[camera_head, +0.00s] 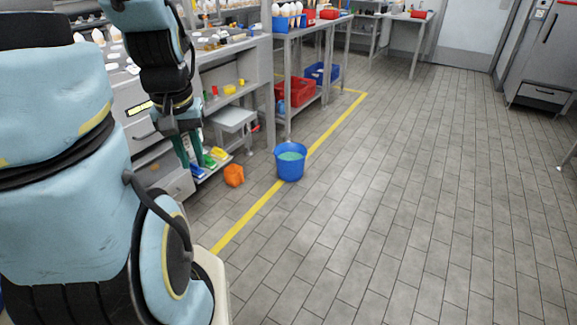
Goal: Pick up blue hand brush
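A small blue item (197,172), which looks like the blue hand brush, lies on the low shelf at left centre. It is small here, and its shape is hard to make out. My gripper (194,163) hangs down from the arm just above it in the picture. Its two teal fingers are apart, with a gap between them, and I see nothing held. The fingers hide part of the shelf. I cannot tell how far they are from the blue item.
Green (209,161) and yellow (220,153) items lie beside the blue one. An orange container (234,176) and a blue bucket (290,162) stand on the floor. A grey stool (233,116) stands behind. The tiled floor at right is clear.

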